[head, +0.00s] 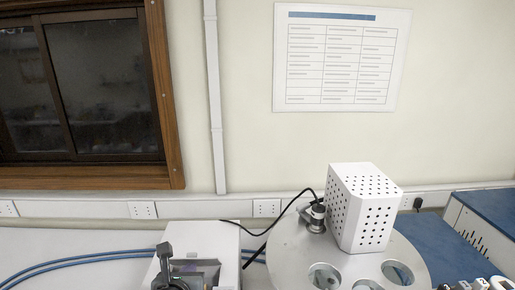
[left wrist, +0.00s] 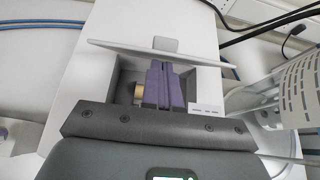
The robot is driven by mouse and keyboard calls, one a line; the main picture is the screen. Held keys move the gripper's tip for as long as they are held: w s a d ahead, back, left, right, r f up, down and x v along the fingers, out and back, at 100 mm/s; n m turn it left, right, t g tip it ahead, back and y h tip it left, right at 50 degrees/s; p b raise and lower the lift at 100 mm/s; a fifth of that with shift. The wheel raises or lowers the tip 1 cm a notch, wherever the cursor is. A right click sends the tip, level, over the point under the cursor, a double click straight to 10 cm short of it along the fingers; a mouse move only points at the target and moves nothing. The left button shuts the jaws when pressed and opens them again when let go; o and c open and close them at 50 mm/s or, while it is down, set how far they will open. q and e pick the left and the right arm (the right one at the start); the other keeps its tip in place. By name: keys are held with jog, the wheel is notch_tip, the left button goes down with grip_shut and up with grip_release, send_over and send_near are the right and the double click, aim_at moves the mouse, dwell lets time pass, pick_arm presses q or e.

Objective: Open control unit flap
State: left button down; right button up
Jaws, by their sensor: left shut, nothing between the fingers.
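The control unit is a white box (head: 225,232) at the bottom of the head view, with a grey recess in its top. In the left wrist view its white casing (left wrist: 85,75) surrounds the recess. The flap (left wrist: 120,50) is a thin pale plate with a small grey tab, seen nearly edge-on and standing out from the recess. My left gripper (left wrist: 165,68) has its purple fingers together and empty, over the recess with the tips close to the flap. Whether they touch it I cannot tell. The gripper is partly visible in the head view (head: 203,271). My right gripper is not in view.
A round metal plate (head: 290,246) with holes and a perforated white housing (head: 363,208) stand right of the unit. Black cables run between them. Blue hoses (head: 90,259) lie on the left bench. A blue-topped surface (head: 440,250) is at right.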

aim_at(191, 260)
pick_arm(q)
jog(key=shift+w, duration=0.7)
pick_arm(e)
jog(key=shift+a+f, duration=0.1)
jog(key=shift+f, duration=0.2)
pick_arm(q)
jog(key=shift+w+a+b, duration=0.1)
jog(key=shift+w+b, duration=0.7)
jog(key=shift+w, duration=0.6)
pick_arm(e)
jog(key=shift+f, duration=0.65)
pick_arm(q)
notch_tip(191, 260, up, 5)
jog(key=p, duration=0.5)
jog(key=shift+s+r, duration=0.1)
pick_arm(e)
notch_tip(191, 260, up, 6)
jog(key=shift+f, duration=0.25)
pick_arm(q)
jog(key=shift+r, duration=0.25)
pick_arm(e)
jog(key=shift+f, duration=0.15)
pick_arm(q)
jog(key=shift+r, duration=1.65)
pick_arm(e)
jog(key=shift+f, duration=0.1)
pick_arm(q)
jog(key=shift+r, duration=0.1)
